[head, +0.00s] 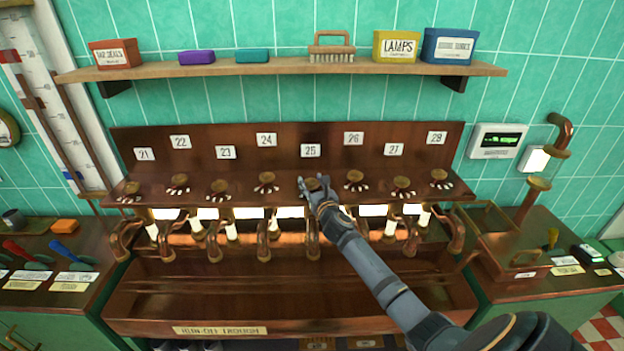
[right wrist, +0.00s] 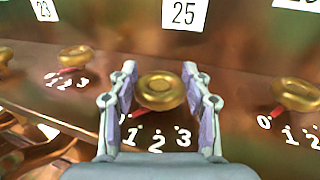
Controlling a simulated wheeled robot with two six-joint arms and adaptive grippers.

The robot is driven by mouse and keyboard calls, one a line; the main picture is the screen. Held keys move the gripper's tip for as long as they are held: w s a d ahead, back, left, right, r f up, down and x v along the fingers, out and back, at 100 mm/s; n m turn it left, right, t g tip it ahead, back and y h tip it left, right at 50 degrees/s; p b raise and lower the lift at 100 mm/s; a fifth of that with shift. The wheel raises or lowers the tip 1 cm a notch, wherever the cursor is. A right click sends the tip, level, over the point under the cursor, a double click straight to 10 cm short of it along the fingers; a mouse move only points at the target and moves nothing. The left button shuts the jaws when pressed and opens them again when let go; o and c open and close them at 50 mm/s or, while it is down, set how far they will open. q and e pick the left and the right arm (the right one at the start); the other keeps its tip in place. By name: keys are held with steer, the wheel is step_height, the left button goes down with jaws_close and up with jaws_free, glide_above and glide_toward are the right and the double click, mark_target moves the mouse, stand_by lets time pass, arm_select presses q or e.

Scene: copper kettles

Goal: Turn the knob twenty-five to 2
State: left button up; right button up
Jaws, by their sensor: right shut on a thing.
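Knob 25 (right wrist: 160,92) is a round brass knob under the white "25" label (right wrist: 185,13). In the head view that label (head: 311,150) is at the middle of the panel. My right gripper (head: 318,186) is at this knob. In the right wrist view the two fingers of the right gripper (right wrist: 160,100) stand on either side of the knob, shut on it. A red pointer (right wrist: 138,112) shows at the knob's lower left, angled toward the low end of the scale. My left gripper is not in view.
A shelf (head: 270,67) with boxes and a brush runs above.

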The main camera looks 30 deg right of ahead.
mark_target(312, 182)
steer(key=n+y+p, duration=0.1)
steer(key=r+n+y+p, duration=0.1)
steer(key=shift+d+t+y+p, duration=0.15)
steer(key=shift+t+y+p, duration=0.15)
steer(key=shift+y, duration=0.1)
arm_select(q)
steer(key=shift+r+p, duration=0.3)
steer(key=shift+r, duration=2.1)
arm_select(e)
steer(key=shift+f+n+y, duration=0.2)
steer(key=shift+n+y, duration=0.15)
steer(key=shift+y, duration=0.35)
steer(key=shift+f+n+y, duration=0.2)
steer(key=shift+n+y, duration=0.15)
steer(key=shift+y, duration=0.35)
steer(key=o, duration=1.2)
steer(key=shift+r, duration=4.95)
